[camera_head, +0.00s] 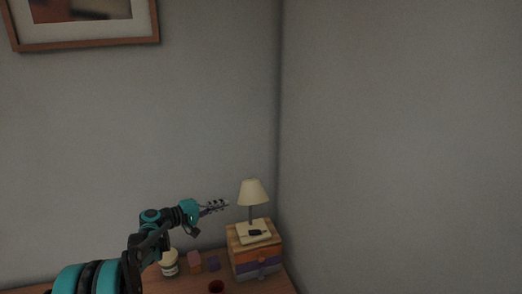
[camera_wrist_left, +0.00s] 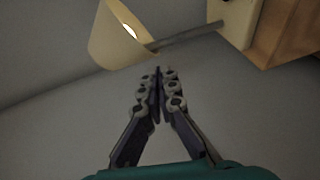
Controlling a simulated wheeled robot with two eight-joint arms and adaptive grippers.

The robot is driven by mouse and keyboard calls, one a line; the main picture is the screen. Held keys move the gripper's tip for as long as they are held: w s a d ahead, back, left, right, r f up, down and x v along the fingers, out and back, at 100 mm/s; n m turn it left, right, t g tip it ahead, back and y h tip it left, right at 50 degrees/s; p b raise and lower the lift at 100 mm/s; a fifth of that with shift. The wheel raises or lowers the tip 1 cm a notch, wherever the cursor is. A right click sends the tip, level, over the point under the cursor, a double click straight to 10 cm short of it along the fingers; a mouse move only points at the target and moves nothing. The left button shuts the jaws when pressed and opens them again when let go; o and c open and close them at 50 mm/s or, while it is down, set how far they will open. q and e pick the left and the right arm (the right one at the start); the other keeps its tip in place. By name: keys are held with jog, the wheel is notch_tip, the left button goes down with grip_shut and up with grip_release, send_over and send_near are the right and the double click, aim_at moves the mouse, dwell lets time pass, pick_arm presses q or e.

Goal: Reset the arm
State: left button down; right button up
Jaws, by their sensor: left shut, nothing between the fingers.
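My left arm (camera_head: 150,235) comes in from the lower left of the head view, teal and black. Its gripper (camera_head: 222,204) is raised above the table and points right, toward the lamp. In the left wrist view the gripper's two fingers (camera_wrist_left: 160,75) meet at their tips, shut with nothing between them. My right gripper is in neither view.
On the table (camera_head: 272,286) are a white jar (camera_head: 169,264), an orange-pink block (camera_head: 194,262), a purple block (camera_head: 214,264) and a red cup (camera_head: 216,287).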

pick_arm(q)
jog(key=s+d+m+g+y, duration=0.2)
jog(key=s+d+y, duration=0.15)
jog(key=s, duration=0.75)
jog(key=s+d+m+g+y, duration=0.2)
jog(key=s+d+y, duration=0.15)
jog(key=s, duration=0.75)
jog(key=s+a+f+m+y, duration=0.1)
jog(key=s+a+f+y, duration=0.1)
jog(key=s, duration=0.7)
jog(key=s+a+f+m+y, duration=0.2)
jog(key=s+f+y, duration=0.1)
jog(key=s, duration=0.7)
jog(key=shift+a+f+m, duration=0.15)
jog(key=shift+f+m, duration=0.15)
jog(key=shift+f, duration=0.55)
